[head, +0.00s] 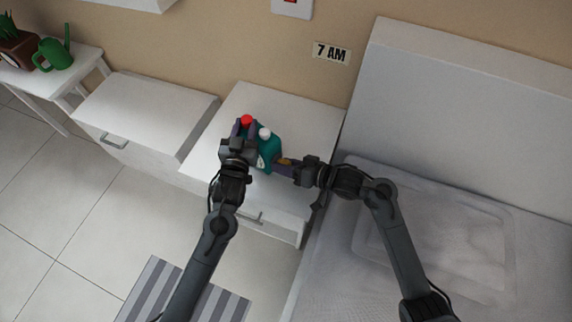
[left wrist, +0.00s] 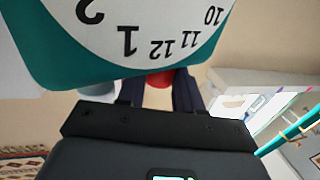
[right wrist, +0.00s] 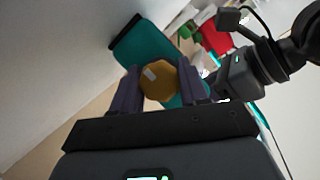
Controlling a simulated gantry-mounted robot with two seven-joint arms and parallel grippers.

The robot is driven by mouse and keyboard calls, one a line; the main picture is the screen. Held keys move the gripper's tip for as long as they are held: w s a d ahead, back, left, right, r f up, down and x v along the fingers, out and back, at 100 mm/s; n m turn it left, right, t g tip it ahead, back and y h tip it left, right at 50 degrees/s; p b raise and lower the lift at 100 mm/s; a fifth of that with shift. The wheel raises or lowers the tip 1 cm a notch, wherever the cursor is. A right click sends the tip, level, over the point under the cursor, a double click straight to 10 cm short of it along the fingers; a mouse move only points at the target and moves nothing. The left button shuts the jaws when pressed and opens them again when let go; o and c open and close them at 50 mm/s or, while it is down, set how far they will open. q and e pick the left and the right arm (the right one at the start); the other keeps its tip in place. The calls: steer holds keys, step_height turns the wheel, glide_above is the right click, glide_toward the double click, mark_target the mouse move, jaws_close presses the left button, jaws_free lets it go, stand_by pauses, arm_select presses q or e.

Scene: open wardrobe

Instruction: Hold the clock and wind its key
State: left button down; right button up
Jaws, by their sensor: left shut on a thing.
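The teal clock (head: 268,148) is over the white nightstand, with a red knob (head: 246,120) and a white knob (head: 265,133) on top. My left gripper (head: 242,130) is shut on the clock at its top; the white dial (left wrist: 165,25) appears upside down in the left wrist view, with the red knob (left wrist: 159,79) behind the edge. My right gripper (head: 288,167) is at the clock's right side. In the right wrist view its fingers stand on both sides of the gold octagonal key (right wrist: 159,81); whether they press on it I cannot tell.
The nightstand (head: 305,107) is under the clock, with the bed (head: 430,225) to its right. A white drawer cabinet (head: 150,108) and a side table with a green watering can (head: 54,54) are at left. A "7 AM" sign (head: 332,53) is on the wall.

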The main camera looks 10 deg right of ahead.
steer(key=o, duration=0.4)
steer(key=shift+d+r, duration=0.1)
steer(key=v, duration=1.2)
